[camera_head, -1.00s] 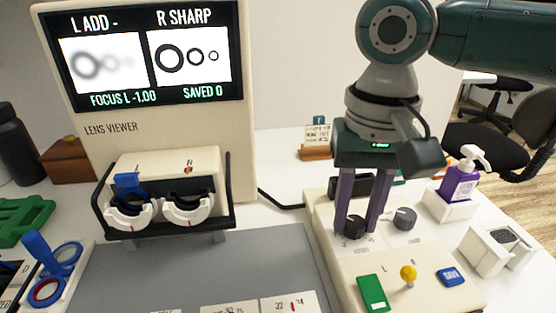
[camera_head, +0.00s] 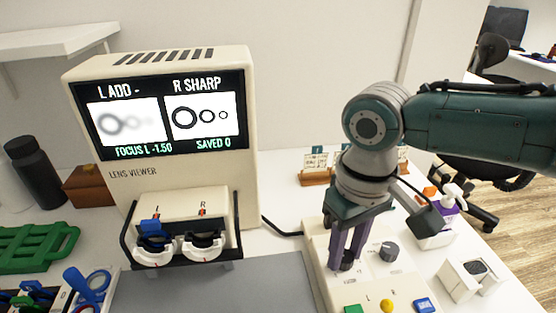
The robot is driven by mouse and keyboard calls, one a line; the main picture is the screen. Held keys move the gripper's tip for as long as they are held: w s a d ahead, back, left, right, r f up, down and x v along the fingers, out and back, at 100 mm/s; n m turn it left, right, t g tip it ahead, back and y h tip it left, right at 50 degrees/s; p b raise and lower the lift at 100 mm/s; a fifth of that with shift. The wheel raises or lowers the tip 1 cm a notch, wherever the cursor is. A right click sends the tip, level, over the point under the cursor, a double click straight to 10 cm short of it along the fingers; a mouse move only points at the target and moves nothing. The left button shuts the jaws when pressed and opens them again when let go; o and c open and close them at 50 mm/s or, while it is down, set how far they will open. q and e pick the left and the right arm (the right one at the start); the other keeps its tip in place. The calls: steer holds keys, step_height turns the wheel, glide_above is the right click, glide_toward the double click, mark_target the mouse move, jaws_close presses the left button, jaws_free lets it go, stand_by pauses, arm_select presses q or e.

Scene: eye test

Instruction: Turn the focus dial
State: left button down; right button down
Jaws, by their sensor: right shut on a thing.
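My right gripper (camera_head: 346,262) points down at the control box (camera_head: 318,275) and is shut on the left black dial (camera_head: 347,261), which its purple fingers partly hide. A second grey dial (camera_head: 388,251) stands free to the right of it. The lens viewer (camera_head: 185,185) has a screen (camera_head: 162,112) reading "L ADD -", "R SHARP", "FOCUS L -1.50" and "SAVED 0". The left rings on the screen are blurred and the right rings are crisp. My left gripper is not in view.
A green button (camera_head: 353,309), a yellow knob (camera_head: 387,305) and a blue button (camera_head: 424,305) sit at the box's front. A purple pump bottle (camera_head: 446,216) and a white holder (camera_head: 471,279) stand to the right. A grey mat (camera_head: 235,287) lies clear in front of the viewer.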

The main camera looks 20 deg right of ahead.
mark_target(345, 256)
steer(key=shift+n+p, duration=0.4)
steer(key=shift+n, duration=0.8)
steer(key=c, duration=0.6)
jaws_free()
step_height(345, 256, up, 10)
steer(key=p, duration=0.2)
steer(key=shift+p, duration=0.35)
